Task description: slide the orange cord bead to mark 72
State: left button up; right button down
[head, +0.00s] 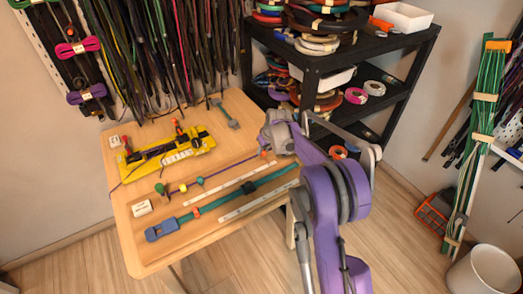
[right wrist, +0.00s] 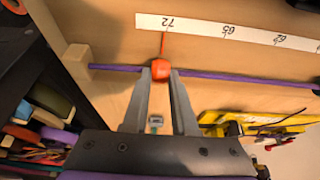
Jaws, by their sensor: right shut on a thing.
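The orange cord bead (right wrist: 160,69) sits on a purple cord (right wrist: 219,75) in the right wrist view. A thin orange pointer runs from it towards the mark 72 (right wrist: 167,23) on the white scale strip (right wrist: 200,27). My right gripper (right wrist: 160,78) is shut on the bead, one fingertip on each side. In the head view the bead (head: 264,154) shows small beside my right gripper (head: 272,142), near the right end of the purple cord (head: 223,176). My left gripper is not in view.
A wooden end block (right wrist: 77,65) holds the cord near the bead. A yellow jig (head: 190,153), a teal strap (head: 240,192) with a second scale strip, and a white label block (head: 142,208) are on the table (head: 160,258). A black shelf (head: 400,55) stands close behind my right arm.

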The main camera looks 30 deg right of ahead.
jog(key=shift+d, duration=0.1)
jog(key=c, duration=0.7)
grip_release()
jog(key=shift+r, duration=0.1)
jog(key=v, duration=1)
jog(key=shift+s+r, duration=0.2)
jog(key=shift+r, duration=0.1)
